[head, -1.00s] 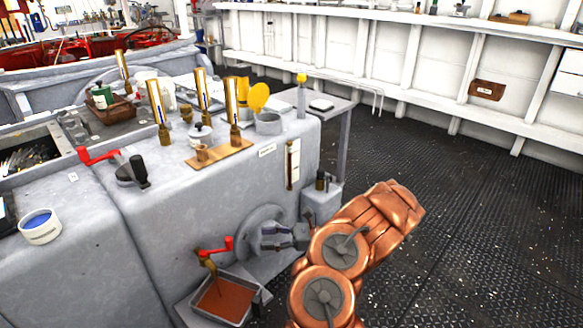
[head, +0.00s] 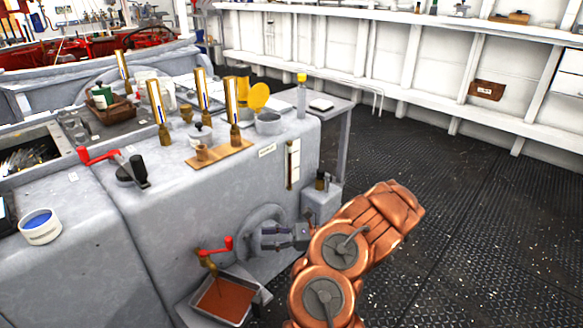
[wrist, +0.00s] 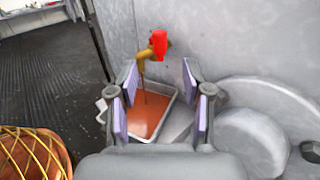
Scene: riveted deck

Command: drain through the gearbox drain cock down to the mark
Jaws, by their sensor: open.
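The drain cock, brass with a red handle (head: 228,246), sticks out low on the grey gearbox casing (head: 200,195). In the wrist view the red handle end (wrist: 158,42) shows just beyond my fingertips. A thin brown stream (wrist: 145,92) falls from the spout into a metal tray (head: 254,309) holding reddish-brown oil (head: 222,300). My gripper (head: 262,239) is open and empty, just right of the handle and apart from it. It also shows in the wrist view (wrist: 158,90). An upright sight gauge (head: 293,165) is on the casing; its level and mark are too small to read.
A second red-handled crank (head: 100,155) sits on the casing top, with brass oilers (head: 203,92) and a wooden board (head: 220,155) near it. A small grey box (head: 320,200) juts out right of my gripper. The dark deck (head: 440,200) at right is clear.

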